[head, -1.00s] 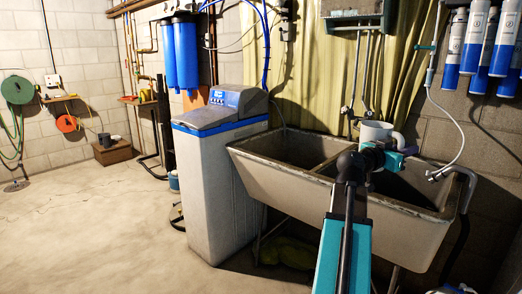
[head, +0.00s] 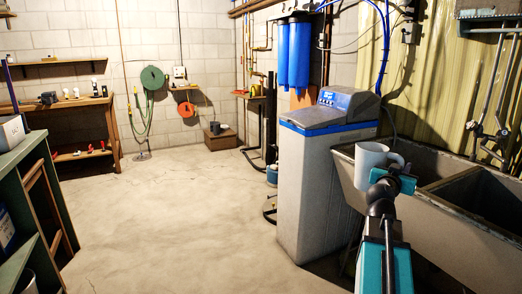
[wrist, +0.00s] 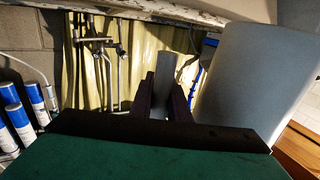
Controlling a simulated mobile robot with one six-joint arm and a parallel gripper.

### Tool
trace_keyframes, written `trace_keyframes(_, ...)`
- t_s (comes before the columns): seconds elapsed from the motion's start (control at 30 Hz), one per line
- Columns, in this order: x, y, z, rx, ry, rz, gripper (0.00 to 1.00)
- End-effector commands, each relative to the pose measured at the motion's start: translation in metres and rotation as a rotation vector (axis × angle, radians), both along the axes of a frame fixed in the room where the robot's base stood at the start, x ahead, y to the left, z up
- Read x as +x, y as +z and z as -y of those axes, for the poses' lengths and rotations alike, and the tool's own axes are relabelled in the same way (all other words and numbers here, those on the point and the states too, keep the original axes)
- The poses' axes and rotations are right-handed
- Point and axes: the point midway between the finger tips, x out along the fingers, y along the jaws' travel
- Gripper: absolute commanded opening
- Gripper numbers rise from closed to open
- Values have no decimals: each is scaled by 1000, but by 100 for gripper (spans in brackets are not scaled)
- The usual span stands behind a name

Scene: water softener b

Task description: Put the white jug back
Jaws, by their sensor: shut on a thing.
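The white jug (head: 371,165) is upright in the head view, in front of the left end of the concrete sink. My gripper (head: 398,174) is at the jug's right side, shut on its handle. In the wrist view, my gripper's two dark fingers (wrist: 165,95) pinch the grey-looking handle, and the jug's shaded wall (wrist: 257,75) fills the right side. The jug's inside cannot be seen. My arm hides part of the sink front.
The concrete sink (head: 455,228) stands at right, beside the blue-lidded water softener (head: 305,195). A wooden bench (head: 65,105) is at the far left, with a green shelf unit (head: 35,190) nearer. A low wooden box (head: 220,140) stands by the back wall. The middle floor is clear.

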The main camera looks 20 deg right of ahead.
Motion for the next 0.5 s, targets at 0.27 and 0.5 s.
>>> trace_keyframes(0.27,76,-15,-81,0,208,1,0)
trace_keyframes(0.5,130,-25,-157,0,376,1,0)
